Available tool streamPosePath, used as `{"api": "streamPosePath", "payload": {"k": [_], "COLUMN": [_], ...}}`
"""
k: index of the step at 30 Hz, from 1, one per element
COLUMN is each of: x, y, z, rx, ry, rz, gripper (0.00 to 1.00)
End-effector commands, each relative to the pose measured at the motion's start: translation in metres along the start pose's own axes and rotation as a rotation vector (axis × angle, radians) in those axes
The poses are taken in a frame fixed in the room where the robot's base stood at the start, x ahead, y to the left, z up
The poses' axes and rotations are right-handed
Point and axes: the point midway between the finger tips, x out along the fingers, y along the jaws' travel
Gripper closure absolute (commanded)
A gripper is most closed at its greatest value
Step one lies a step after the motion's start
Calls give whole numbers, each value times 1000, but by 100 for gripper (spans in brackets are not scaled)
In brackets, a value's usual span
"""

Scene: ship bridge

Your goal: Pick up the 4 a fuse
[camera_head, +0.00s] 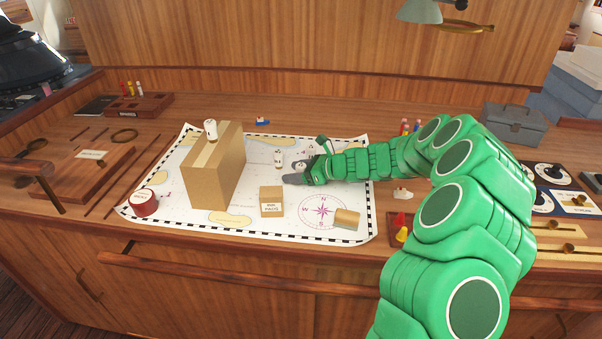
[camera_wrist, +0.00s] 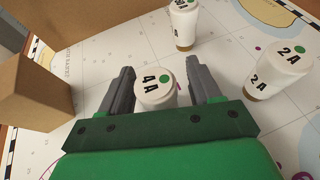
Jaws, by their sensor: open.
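The 4 A fuse (camera_wrist: 155,90) is a white cylinder with a green dot on top. It stands between the two open fingers of my gripper (camera_wrist: 157,84) in the wrist view, with a gap visible at each side. Its lower part is hidden behind the gripper's front. In the head view my gripper (camera_head: 293,178) reaches low over the chart from the right. A 2 A fuse (camera_wrist: 281,72) stands to the right in the wrist view, and another white fuse (camera_wrist: 185,24) stands farther back, its label partly cut off.
A tall cardboard box (camera_head: 215,168) stands left on the chart (camera_head: 170,205), with a white fuse (camera_head: 210,129) on top. A red roll (camera_head: 144,202) lies at the chart's left edge.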

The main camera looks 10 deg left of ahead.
Motion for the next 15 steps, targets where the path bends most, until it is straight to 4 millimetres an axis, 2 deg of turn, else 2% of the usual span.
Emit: {"api": "streamPosePath", "payload": {"k": [3,13,15], "x": [0,0,0], "y": [0,0,0], "z": [0,0,0], "rx": [0,0,0], "ry": [0,0,0], "rz": [0,0,0], "gripper": [39,89,92]}}
